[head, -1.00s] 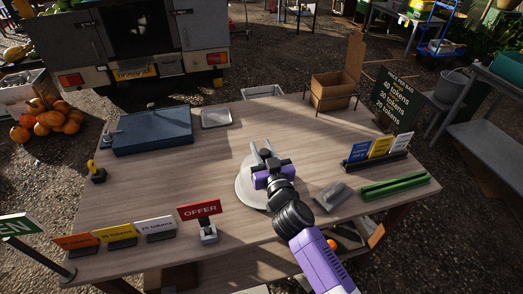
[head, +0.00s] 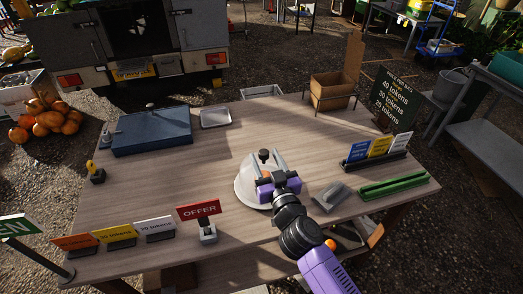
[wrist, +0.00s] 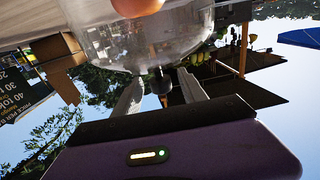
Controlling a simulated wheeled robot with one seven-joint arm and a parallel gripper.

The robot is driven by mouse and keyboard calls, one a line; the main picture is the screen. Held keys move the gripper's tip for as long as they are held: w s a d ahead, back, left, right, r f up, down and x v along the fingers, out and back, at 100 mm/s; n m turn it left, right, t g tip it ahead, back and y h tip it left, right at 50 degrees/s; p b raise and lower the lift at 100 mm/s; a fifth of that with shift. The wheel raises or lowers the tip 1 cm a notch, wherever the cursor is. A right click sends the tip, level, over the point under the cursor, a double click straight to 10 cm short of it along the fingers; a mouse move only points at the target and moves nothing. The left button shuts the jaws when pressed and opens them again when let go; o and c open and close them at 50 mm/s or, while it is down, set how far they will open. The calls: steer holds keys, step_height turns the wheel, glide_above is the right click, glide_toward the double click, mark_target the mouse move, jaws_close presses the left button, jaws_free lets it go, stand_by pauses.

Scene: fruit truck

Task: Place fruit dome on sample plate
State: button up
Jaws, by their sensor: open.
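The clear fruit dome (head: 245,188) stands near the middle of the wooden table, partly covered by my gripper (head: 264,165). Its dark knob (head: 263,155) shows at the gripper's front. In the wrist view the dome (wrist: 135,42) is close, with the knob (wrist: 161,82) between my open fingers (wrist: 157,88); contact cannot be told. An orange fruit (wrist: 137,6) shows at the dome in that view. I cannot make out a separate sample plate under the dome, as the dome and gripper cover that spot.
A cardboard box (head: 332,90) stands at the back right. Bare wood lies left of the dome.

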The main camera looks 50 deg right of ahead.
steer(key=s+a+r+n+y, duration=0.1)
steer(key=s+a+n+y, duration=0.2)
steer(key=s+a, duration=0.8)
steer(key=s+a+r+n+y, duration=0.1)
steer(key=s+a+n+y, duration=0.2)
steer(key=s+a+y, duration=0.3)
steer(key=s+a, duration=0.5)
steer(key=s, duration=0.8)
steer(key=shift+s+y+b, duration=0.15)
steer(key=shift+y+b, duration=0.15)
steer(key=shift+b, duration=0.05)
